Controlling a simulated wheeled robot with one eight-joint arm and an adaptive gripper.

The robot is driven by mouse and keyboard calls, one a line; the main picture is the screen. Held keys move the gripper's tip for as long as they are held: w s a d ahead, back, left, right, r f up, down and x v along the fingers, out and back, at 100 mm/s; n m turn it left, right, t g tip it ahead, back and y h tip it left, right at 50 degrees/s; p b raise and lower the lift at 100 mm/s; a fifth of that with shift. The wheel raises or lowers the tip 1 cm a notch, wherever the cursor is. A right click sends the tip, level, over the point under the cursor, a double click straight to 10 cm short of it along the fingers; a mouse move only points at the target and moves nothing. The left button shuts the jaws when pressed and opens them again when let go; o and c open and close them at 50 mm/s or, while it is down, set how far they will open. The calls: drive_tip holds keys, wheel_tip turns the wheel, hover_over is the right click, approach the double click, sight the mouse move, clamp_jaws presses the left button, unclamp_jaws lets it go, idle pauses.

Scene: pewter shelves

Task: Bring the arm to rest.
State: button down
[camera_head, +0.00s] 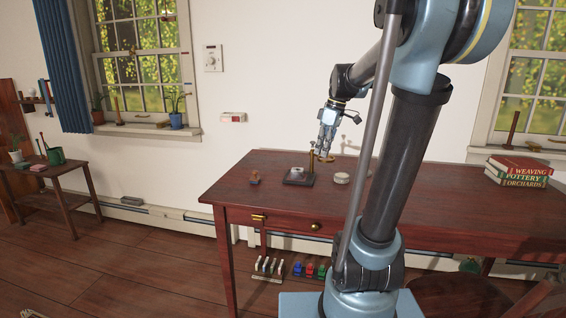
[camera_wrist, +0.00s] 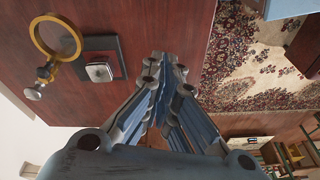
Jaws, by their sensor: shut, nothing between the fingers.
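My gripper (camera_head: 325,148) is above the desk (camera_head: 400,205) in the head view, pointing down with its fingers together and nothing held. In the wrist view the fingers of my gripper (camera_wrist: 166,62) lie side by side, shut. They appear apart from the magnifier stand (camera_head: 298,182), which is on the desk close by. In the wrist view the brass-rimmed magnifier ring (camera_wrist: 37,39) and the stand's dark base (camera_wrist: 118,58), bearing a small pale block (camera_wrist: 99,70), lie left of the fingers. My arm is raised and bent, crossing the right half of the head view.
A patterned rug (camera_wrist: 260,75) shows on the floor. A side table (camera_head: 60,172) stands left; the floor between is mostly clear.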

drive_tip(key=s+d+f+m+h, duration=0.1)
drive_tip(key=s+d+f+m, duration=0.1)
drive_tip(key=s+f+m, duration=0.4)
drive_tip(key=s+d+f+m+t+h, duration=0.1)
drive_tip(key=s+f+m, duration=0.5)
drive_tip(key=s+f, duration=0.6)
drive_tip(key=s+d, duration=0.1)
drive_tip(key=s, duration=0.4)
drive_tip(key=shift+s+d+f+t+h, duration=0.15)
drive_tip(key=shift+d+f+t+h, duration=0.15)
drive_tip(key=shift+d+f+h, duration=0.1)
drive_tip(key=shift+w+f, duration=0.15)
drive_tip(key=shift+w, duration=0.25)
